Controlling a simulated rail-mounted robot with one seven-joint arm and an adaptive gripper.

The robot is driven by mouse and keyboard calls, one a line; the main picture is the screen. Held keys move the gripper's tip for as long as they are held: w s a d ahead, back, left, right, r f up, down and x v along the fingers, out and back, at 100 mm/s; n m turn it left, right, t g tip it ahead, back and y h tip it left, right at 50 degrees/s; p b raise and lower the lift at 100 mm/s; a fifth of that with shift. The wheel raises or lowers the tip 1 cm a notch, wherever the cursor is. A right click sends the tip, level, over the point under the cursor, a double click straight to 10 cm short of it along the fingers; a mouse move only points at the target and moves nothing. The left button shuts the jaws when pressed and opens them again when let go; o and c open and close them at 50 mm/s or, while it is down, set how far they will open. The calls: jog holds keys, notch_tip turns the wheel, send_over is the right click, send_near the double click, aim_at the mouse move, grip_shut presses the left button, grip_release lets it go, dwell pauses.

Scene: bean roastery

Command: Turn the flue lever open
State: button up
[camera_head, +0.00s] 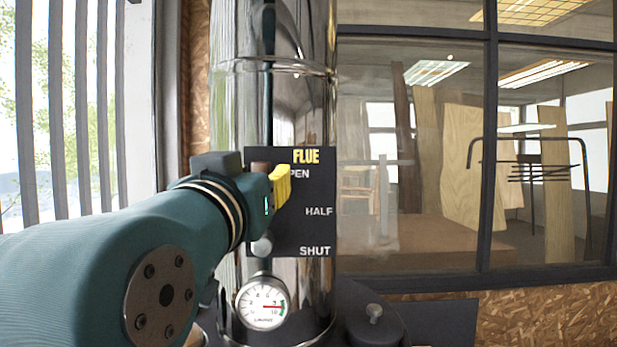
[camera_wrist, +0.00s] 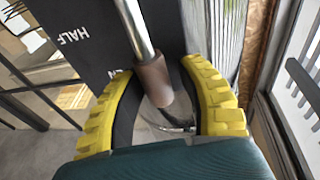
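The flue lever has a metal rod and a brown grip (camera_head: 261,168). Its round pivot (camera_head: 262,246) is low on the black panel. The lever stands about upright, with its grip beside the OPEN label. The wrist view shows the grip (camera_wrist: 152,80) close up, between the yellow fingers of my gripper (camera_wrist: 158,72). The fingers are apart, one on each side of the grip, with a narrow gap on the right. In the head view one yellow finger of my gripper (camera_head: 279,186) shows right of the grip. My wrist hides the middle of the rod.
The black panel (camera_head: 305,230), marked FLUE, OPEN, HALF and SHUT, is on a shiny metal flue pipe (camera_head: 300,100). A round gauge (camera_head: 262,303) sits below it. A glazed partition (camera_head: 490,150) stands to the right, and a slatted window (camera_head: 80,100) to the left.

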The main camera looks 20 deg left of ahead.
jog(key=shift+o, duration=0.9)
jog(key=v, duration=0.7)
jog(key=shift+s, duration=0.25)
jog(key=w+d+f+m+t+h, duration=0.2)
jog(key=w+d+f+h, duration=0.1)
jog(key=d+f, duration=0.95)
jog(key=s+d+f+h, duration=0.1)
jog(key=s+d+f, duration=0.1)
jog(key=d, duration=0.2)
jog(key=s+d+f+m, duration=0.1)
jog(key=s+d+f, duration=0.1)
jog(key=d, duration=0.3)
jog(key=s+d+f+t+h, duration=0.1)
jog(key=s+d, duration=0.3)
jog(key=shift+s+d+f+h, duration=0.25)
jog(key=shift+d+f+h, duration=0.05)
jog(key=shift+d+f, duration=0.1)
